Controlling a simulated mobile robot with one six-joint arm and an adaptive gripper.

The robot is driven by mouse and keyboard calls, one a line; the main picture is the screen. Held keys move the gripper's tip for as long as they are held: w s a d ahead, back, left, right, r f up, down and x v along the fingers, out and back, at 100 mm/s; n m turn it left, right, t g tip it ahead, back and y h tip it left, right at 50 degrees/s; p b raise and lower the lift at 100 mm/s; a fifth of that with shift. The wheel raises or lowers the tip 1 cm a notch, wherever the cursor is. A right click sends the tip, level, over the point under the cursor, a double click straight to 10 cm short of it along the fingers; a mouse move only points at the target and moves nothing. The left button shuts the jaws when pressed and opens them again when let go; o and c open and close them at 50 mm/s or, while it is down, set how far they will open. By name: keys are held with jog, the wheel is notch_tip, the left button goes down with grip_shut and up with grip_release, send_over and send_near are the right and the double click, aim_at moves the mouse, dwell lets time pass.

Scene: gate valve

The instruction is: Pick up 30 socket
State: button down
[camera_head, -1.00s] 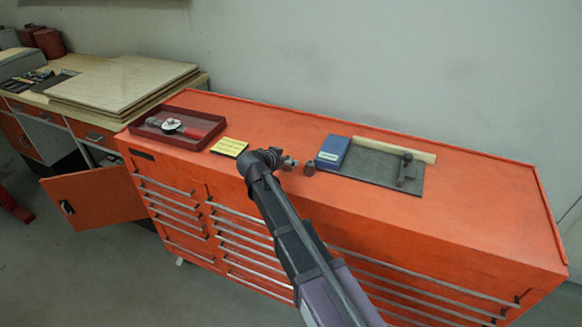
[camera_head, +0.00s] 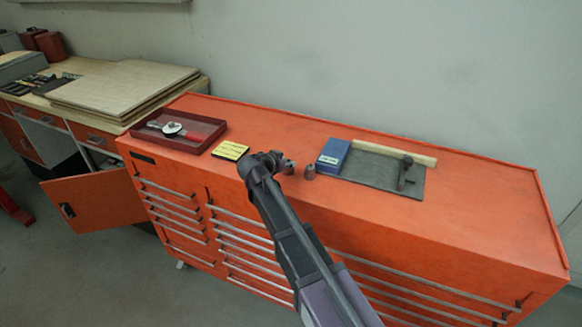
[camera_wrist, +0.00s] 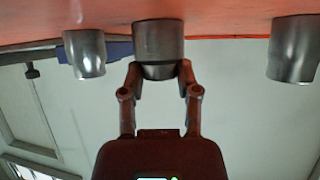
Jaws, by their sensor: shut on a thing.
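Three grey metal sockets stand in a row in the wrist view, which shows the orange top upside down. A smaller socket (camera_wrist: 85,53) is to the left and another socket (camera_wrist: 293,48) to the right, both apart from the fingers. In the head view, my gripper (camera_head: 278,164) is low over the cabinet top; one socket (camera_head: 310,172) stands clear to its right. No size markings are readable. I cannot tell whether the held socket touches the top.
The orange cabinet top (camera_head: 440,230) is clear on the right. A blue box (camera_head: 333,154) and a dark mat (camera_head: 380,172) with a tool on it lie right of the sockets. A yellow pad (camera_head: 230,150) and a red tray (camera_head: 205,130) lie to the left.

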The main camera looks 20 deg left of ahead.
jog(key=shift+r, duration=0.2)
notch_tip(320, 180, up, 3)
jog(key=p, duration=0.3)
jog(key=s+a+r+p, duration=0.1)
jog(key=s+p, duration=0.1)
jog(key=s, duration=1.4)
jog(key=shift+a+r, duration=0.2)
jog(key=shift+r, duration=0.1)
